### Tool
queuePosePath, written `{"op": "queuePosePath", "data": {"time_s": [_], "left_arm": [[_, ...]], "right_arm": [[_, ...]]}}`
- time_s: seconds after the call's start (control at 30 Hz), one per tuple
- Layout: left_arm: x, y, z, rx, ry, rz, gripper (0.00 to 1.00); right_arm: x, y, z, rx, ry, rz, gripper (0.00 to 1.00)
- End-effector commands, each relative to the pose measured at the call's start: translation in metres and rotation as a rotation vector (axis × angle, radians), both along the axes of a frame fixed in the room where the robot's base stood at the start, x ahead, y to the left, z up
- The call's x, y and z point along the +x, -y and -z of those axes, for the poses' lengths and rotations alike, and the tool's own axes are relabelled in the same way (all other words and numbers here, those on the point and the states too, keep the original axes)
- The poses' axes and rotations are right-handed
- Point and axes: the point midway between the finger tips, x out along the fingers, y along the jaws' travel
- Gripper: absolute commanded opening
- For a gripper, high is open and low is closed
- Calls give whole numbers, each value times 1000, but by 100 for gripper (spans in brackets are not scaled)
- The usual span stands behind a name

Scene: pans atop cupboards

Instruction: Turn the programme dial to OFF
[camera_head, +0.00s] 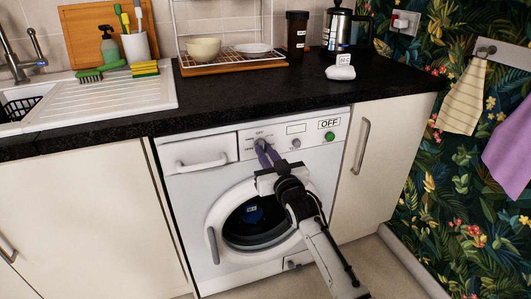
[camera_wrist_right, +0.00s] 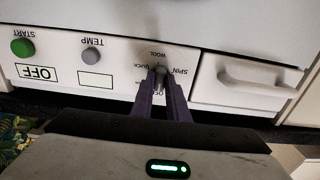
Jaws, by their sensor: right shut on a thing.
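The programme dial (camera_wrist_right: 160,74) is a small grey knob on the white washing machine (camera_head: 187,185). Printed words ring it; SPIN, WOOL and QUICK can be read in the upside-down right wrist view. My right gripper (camera_head: 263,147) has its two purple fingers on either side of the dial and is shut on it; the fingers also show in the right wrist view (camera_wrist_right: 160,84). The fingers hide part of the dial, and I cannot tell where its pointer stands. A label reading OFF (camera_head: 329,124) is on the panel's right. My left gripper is not in view.
The TEMP knob (camera_head: 296,143), a blank display (camera_head: 296,129) and the green START button (camera_head: 329,136) lie right of the dial. The detergent drawer (camera_head: 200,155) is left of it. The black worktop (camera_head: 230,105) overhangs the panel, and the round door is below.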

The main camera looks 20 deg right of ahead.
Motion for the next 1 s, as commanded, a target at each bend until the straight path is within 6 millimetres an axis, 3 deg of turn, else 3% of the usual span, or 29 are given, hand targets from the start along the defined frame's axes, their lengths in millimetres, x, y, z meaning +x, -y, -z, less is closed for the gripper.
{"op": "queuePosePath", "data": {"time_s": [0.03, 0.13, 0.53, 1.0], "left_arm": [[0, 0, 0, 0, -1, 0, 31], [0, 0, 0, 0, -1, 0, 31], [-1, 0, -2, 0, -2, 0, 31], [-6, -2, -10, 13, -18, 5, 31]], "right_arm": [[-1, 0, 2, 0, -3, 0, 16], [0, 0, 2, -1, -3, 0, 33], [-7, 0, 1, -2, -2, 0, 33], [-87, 3, 0, -2, -3, 0, 33]]}}
